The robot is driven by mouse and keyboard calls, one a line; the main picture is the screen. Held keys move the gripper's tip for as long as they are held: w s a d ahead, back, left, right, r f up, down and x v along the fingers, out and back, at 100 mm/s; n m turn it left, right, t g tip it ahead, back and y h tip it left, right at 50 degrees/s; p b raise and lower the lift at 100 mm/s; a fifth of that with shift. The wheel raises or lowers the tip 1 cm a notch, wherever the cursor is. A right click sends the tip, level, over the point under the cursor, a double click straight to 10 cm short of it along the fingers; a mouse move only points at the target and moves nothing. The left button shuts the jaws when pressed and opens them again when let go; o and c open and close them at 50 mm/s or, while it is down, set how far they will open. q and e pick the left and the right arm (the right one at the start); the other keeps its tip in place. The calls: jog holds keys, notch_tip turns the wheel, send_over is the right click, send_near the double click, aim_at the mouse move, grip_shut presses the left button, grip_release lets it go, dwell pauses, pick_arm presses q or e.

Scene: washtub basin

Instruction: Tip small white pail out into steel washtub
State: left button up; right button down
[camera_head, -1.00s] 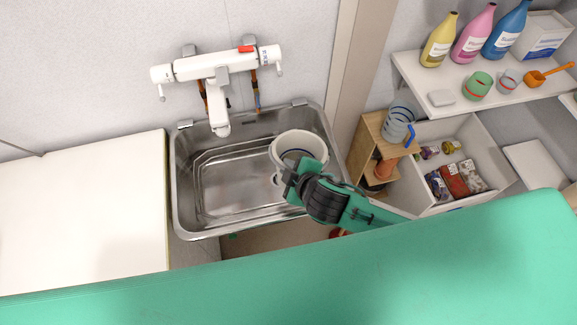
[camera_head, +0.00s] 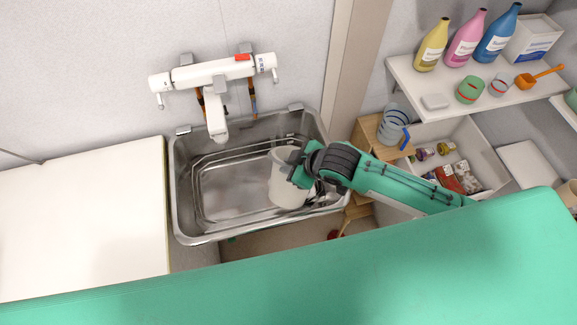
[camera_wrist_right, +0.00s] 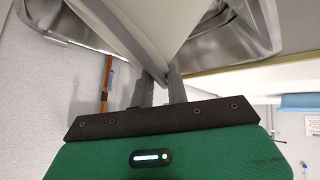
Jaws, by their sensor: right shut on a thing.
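The small white pail (camera_head: 285,186) is inside the steel washtub (camera_head: 207,232), toward its right side. It is tilted over, with its side facing the head camera; its mouth and contents are hidden. My right gripper (camera_head: 297,170) is shut on the pail at its upper right. In the right wrist view the fingers (camera_wrist_right: 160,88) meet on the pale pail wall (camera_wrist_right: 165,25), with the tub's steel behind. My left gripper does not show.
A white wall tap (camera_head: 215,85) hangs over the tub's back edge. A white counter (camera_head: 80,225) stands to the left. To the right are a wooden stand (camera_head: 368,133) with a clear jug (camera_head: 393,125), a white bin (camera_head: 487,150) and a shelf (camera_head: 445,103) with bottles.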

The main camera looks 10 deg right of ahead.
jog(key=shift+w+d+r+g+y, duration=0.25)
jog(key=shift+w+r+g+y, duration=0.05)
jog(key=shift+w, duration=0.1)
jog(key=w+d+r+m+g+y+b, duration=0.4)
jog(key=w+d+g+y, duration=0.1)
jog(key=w, duration=0.3)
jog(key=shift+w+d+g, duration=0.35)
jog(key=shift+d+g, duration=0.3)
jog(key=shift+g, duration=0.05)
dwell(2.0)
dwell(0.4)
jog(key=shift+w, duration=0.1)
dwell(0.9)
